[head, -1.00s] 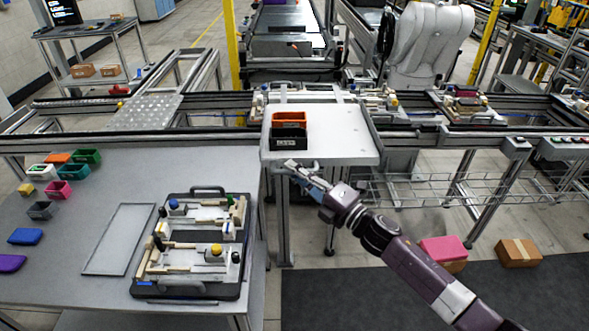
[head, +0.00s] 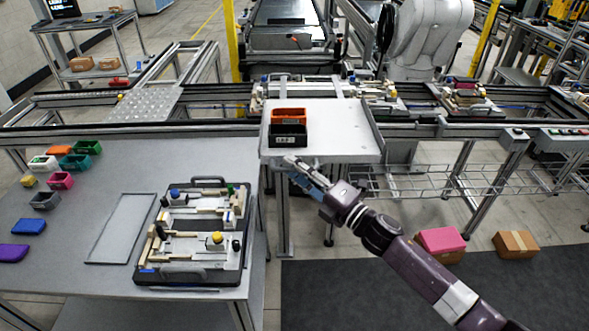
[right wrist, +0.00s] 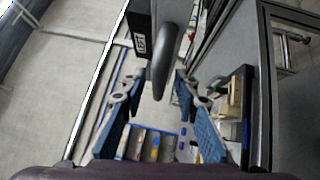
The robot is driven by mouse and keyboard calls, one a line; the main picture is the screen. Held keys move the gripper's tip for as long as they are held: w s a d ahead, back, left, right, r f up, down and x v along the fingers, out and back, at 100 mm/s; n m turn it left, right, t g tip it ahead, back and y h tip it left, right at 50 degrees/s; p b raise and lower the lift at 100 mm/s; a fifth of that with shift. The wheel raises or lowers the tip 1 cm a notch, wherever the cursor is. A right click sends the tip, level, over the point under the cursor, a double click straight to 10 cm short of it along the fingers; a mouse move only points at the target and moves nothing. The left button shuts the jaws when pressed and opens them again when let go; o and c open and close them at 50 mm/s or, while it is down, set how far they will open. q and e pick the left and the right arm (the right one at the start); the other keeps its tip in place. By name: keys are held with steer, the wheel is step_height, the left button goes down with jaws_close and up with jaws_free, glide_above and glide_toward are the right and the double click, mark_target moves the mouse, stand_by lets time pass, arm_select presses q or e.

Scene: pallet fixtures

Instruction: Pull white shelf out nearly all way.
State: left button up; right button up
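The white shelf (head: 345,135) juts out at the near side of the conveyor frame, with an orange bin (head: 289,115) and a black bin (head: 288,135) on top. My right gripper (head: 292,164) is at the shelf's front edge, toward its left corner. In the right wrist view the right gripper (right wrist: 157,88) has its two blue-padded fingers well apart. A dark rounded handle (right wrist: 163,62) shows just ahead, between the fingertip lines, and the fingers are not closed on it. Whether a finger touches it I cannot tell. My left gripper is not in view.
A grey table (head: 80,225) stands left of the shelf, bearing a fixture tray (head: 246,262) and several small coloured bins. A pink box (head: 441,240) and a cardboard box (head: 516,244) lie on the floor at right. The dark floor mat (head: 350,295) in front is partly clear.

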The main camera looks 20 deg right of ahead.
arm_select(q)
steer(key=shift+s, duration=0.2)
arm_select(e)
steer(key=v, duration=1.2)
